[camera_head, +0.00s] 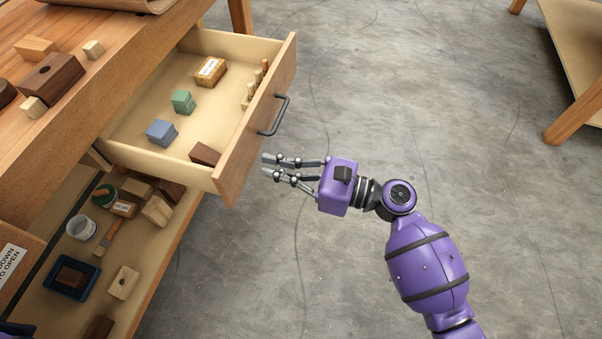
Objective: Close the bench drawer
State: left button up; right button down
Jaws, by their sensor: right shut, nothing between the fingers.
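The bench drawer (262,118) stands pulled out from the wooden bench (150,62), with its front panel facing right. A dark bar handle (274,115) is fixed to the front panel. My right gripper (268,166) is shut and empty. Its fingertips point left at the near part of the drawer front, a little below the handle in the picture. I cannot tell whether they touch the panel. Inside the drawer lie a green block (183,102), a blue block (161,133), a dark brown block (205,154) and a labelled cork-like block (210,71). My left gripper is not in view.
A lower shelf (150,285) under the drawer holds several blocks, a white pot (81,228) and a blue tray (72,277). Wooden blocks (52,78) lie on the bench top. Another wooden table (575,60) stands at the upper right. The concrete floor between is clear.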

aim_at(242, 162)
jog(key=x, duration=0.3)
jog(key=shift+w+a, duration=0.15)
jog(key=shift+a, duration=0.05)
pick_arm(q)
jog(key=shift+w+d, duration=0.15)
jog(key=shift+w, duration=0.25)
pick_arm(e)
jog(key=shift+a, duration=0.25)
